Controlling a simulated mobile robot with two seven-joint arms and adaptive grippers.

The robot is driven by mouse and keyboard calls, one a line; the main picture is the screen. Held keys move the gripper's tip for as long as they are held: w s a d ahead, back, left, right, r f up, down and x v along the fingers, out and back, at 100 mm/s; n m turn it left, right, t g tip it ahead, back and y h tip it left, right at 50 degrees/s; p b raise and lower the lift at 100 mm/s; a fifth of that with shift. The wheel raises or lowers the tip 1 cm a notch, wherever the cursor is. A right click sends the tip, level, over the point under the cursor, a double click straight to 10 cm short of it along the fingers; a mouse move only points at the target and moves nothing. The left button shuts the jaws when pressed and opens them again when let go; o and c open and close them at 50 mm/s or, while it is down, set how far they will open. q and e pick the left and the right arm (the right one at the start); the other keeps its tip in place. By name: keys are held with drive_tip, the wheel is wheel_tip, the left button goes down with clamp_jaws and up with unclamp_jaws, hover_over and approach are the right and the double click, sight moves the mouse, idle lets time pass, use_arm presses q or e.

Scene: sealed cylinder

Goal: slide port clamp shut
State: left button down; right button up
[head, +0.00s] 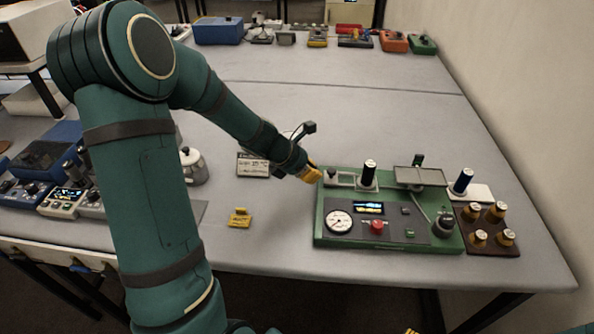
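A green machine (330,241) stands on the table at the right, with a round gauge, a lit display and a red button on its dark front panel. A pale block (344,181) with a small knob sits at its back left, beside an upright black cylinder (369,170) with a white base. I cannot tell for sure which part is the port clamp. My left gripper (312,175) has yellow fingertips at the machine's back left corner, close to the pale block. Contact and finger gap are unclear. A yellow sliver at the bottom edge may be my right gripper (412,331).
A blue-topped cylinder (463,181) stands on a white plate at right. A brown rack (489,244) holds several brass-coloured caps. A yellow stand (239,219), a label card (253,165) and a metal pot (193,167) lie leftward.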

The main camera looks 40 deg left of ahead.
sight(338, 180)
use_arm(q)
drive_tip(key=shift+w+d+f, duration=0.15)
drive_tip(key=shift+w+d, duration=0.35)
drive_tip(key=shift+w, duration=0.3)
drive_tip(key=w+d, duration=0.2)
drive_tip(key=d, duration=0.1)
drive_tip(key=w+d, duration=0.1)
drive_tip(key=shift+d, duration=0.4)
drive_tip(key=shift+s+a, duration=0.1)
